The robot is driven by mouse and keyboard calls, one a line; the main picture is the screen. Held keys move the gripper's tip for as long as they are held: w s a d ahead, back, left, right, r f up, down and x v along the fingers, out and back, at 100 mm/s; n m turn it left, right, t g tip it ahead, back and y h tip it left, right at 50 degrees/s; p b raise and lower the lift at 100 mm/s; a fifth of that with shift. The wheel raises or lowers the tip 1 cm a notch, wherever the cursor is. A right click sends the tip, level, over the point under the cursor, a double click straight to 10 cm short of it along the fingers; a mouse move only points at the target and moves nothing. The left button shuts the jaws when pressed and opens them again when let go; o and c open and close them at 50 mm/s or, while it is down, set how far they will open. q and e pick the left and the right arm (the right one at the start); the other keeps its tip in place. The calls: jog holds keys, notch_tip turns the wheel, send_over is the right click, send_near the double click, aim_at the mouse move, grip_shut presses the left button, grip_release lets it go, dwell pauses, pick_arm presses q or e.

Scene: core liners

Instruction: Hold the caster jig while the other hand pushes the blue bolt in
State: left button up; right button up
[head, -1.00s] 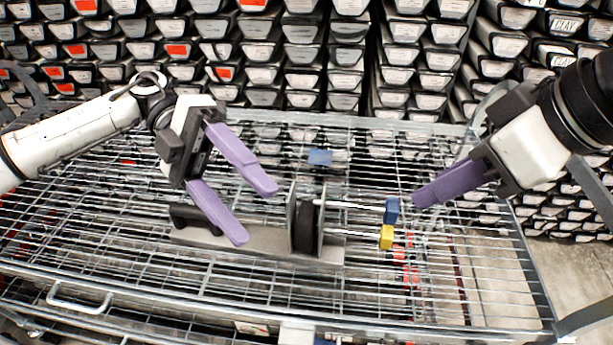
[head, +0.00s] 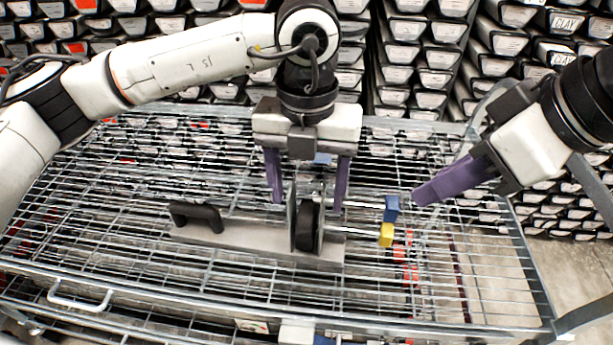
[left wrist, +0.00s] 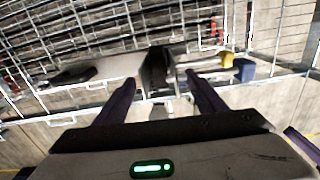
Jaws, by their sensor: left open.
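The caster jig (head: 270,247) is a grey base plate on the wire rack with a black handle (head: 197,216) at its left. Upright grey plates hold a black wheel (head: 306,225) between them. The blue bolt (head: 391,209) and a yellow bolt (head: 386,235) stick out to the right of the plates on rods. My left gripper (head: 308,196) is open, pointing down behind the upright plates, one finger each side of them. In the left wrist view the wheel (left wrist: 157,68) lies between and beyond the open fingers. My right gripper (head: 425,196) points at the blue bolt's head, just right of it; its finger gap is hidden.
The wire rack (head: 130,255) has a raised rim and is mostly bare left and in front of the jig. Stacked labelled trays (head: 410,60) fill the back.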

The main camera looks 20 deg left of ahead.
aim_at(307, 221)
pick_arm(q)
notch_tip(307, 221, down, 8)
jog(key=shift+r, duration=0.2)
grip_shut()
dwell(0.4)
dwell(0.7)
